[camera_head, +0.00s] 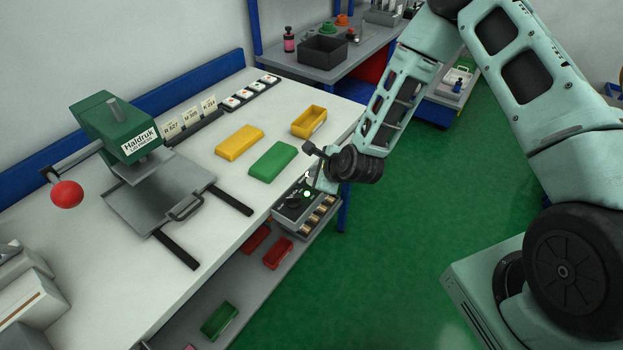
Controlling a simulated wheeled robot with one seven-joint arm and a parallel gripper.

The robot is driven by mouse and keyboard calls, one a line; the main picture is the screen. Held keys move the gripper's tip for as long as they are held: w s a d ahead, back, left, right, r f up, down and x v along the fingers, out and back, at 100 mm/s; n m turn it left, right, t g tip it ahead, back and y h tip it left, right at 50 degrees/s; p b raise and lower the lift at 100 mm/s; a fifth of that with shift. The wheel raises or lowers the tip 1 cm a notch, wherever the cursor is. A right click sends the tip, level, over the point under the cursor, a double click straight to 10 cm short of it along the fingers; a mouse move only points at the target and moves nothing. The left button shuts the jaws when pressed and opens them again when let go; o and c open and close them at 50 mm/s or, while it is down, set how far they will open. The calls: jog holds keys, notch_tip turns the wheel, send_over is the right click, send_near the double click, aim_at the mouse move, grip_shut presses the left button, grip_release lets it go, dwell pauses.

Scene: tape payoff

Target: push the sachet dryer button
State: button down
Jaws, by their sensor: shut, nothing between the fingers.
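A small grey unit (290,220), which looks like the sachet dryer, sits at the front edge of the white bench. Its dark top panel has a lit green spot (307,194), and several brownish packets lie in slots along its right side. I cannot make out which part is the button. My gripper (309,181) is shut and empty, just above the panel close to the green light. Whether it touches the panel cannot be told. My wrist and gripper hide the far end of the unit.
On the bench (225,180) are a green block (272,160), a yellow block (239,142), a yellow bin (309,121) and a green press (115,130) with a red ball handle (66,194). Red bins (278,252) sit on the lower shelf. The green floor is clear.

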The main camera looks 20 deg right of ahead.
jog(key=shift+f+b, duration=0.4)
jog(key=shift+f, duration=0.3)
dwell(0.4)
jog(key=shift+r, duration=0.1)
jog(key=shift+r+p, duration=0.3)
jog(key=shift+r, duration=0.35)
notch_tip(320, 180, up, 6)
jog(key=p, duration=0.4)
jog(key=shift+a, duration=0.1)
dwell(0.5)
